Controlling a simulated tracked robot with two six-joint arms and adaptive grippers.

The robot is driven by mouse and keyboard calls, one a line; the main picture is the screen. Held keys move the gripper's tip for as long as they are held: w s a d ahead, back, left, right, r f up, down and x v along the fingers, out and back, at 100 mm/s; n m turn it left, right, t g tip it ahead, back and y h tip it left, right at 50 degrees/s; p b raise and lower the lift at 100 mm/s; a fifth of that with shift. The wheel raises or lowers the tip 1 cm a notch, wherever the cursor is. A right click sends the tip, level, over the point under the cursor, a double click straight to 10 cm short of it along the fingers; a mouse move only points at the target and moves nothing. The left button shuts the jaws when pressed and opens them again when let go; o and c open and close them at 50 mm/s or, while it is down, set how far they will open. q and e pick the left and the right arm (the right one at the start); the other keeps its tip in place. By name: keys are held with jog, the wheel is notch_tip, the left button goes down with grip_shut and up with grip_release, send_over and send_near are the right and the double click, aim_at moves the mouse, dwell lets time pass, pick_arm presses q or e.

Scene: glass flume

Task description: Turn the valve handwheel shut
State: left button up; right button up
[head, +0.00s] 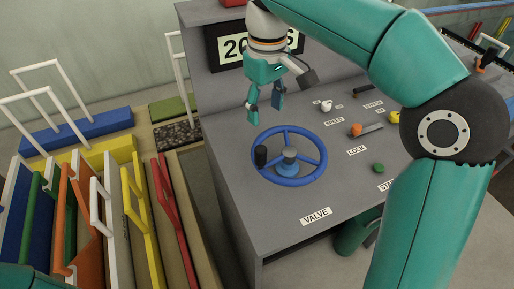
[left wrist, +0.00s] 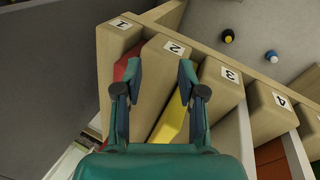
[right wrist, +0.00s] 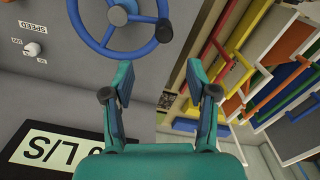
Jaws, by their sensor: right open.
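The blue valve handwheel (head: 289,155) lies on the grey console top behind the VALVE label (head: 316,216). A black knob (head: 261,157) stands up from the left of its rim. My right gripper (head: 265,109) is open and empty, pointing down just behind the wheel. In the right wrist view the wheel's blue rim (right wrist: 98,46) and black knob (right wrist: 164,32) are beyond the open fingers (right wrist: 160,75), apart from them; the top of the wheel is cut off. My left gripper (left wrist: 160,70) is open and empty, above numbered wooden slots.
The console (head: 235,185) also carries an orange-knobbed LOCK lever (head: 368,129), a green button (head: 378,168), a white SPEED knob (head: 326,105) and a display (head: 232,48). Coloured gates with handles (head: 130,200) stand left of it. The numbered wooden dividers (left wrist: 165,60) are under my left gripper.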

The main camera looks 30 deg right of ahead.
aim_at(261, 157)
jog(key=f, duration=1)
jog(key=f+b, duration=0.1)
jog(key=f, duration=0.5)
jog(key=shift+w+a, duration=0.1)
jog(key=shift+a, duration=0.25)
grip_shut()
